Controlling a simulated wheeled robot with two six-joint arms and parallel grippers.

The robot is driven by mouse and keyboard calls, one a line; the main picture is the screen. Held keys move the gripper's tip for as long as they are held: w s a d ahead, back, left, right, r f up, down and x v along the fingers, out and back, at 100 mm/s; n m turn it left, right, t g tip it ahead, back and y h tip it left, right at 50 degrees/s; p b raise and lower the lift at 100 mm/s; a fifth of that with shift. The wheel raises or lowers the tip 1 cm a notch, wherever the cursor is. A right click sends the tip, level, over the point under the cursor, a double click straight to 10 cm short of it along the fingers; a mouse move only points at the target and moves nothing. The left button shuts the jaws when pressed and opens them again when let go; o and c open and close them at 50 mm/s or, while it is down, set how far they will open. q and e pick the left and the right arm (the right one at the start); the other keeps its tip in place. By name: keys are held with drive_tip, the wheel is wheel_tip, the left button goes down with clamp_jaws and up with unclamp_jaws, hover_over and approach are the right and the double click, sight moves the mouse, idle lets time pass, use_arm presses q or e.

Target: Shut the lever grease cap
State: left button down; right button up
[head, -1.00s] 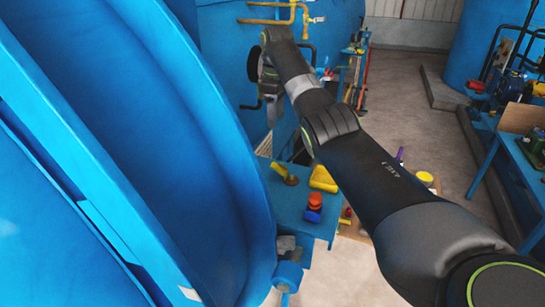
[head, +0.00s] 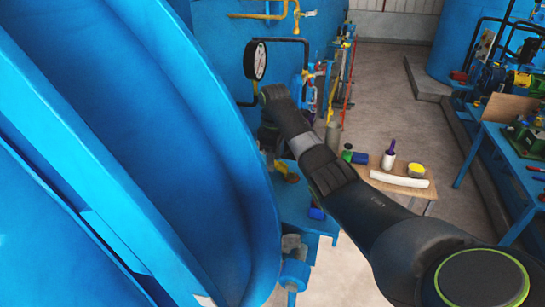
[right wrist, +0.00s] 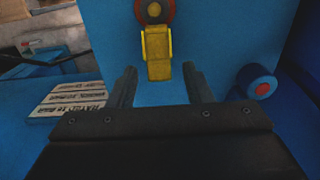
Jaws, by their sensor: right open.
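In the right wrist view a yellow lever piece (right wrist: 158,55) stands against the blue panel, joined at its top to a round orange-brown ring (right wrist: 155,8) cut off by the frame edge. I take it for the lever grease cap; whether it is shut I cannot tell. My right gripper (right wrist: 160,86) is open and empty, its two fingers pointing toward the lever, one on each side of its lower end, without visible contact. In the head view my right arm reaches to the blue bench beside the big hatch, and its fingertips are hidden. My left gripper is in no view.
The large blue hatch (head: 150,130) fills the left of the head view. A blue knob with a red centre (right wrist: 258,82) sits right of the fingers. A white lettered plate (right wrist: 70,98) lies left. A pressure gauge (head: 256,60) stands above my arm.

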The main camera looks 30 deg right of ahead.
drive_tip(key=shift+w+d+f, duration=0.1)
drive_tip(key=c, duration=0.3)
drive_tip(key=shift+c, duration=1.1)
drive_tip(key=c, duration=0.5)
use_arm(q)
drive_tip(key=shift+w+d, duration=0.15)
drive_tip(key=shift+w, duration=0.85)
use_arm(e)
clamp_jaws()
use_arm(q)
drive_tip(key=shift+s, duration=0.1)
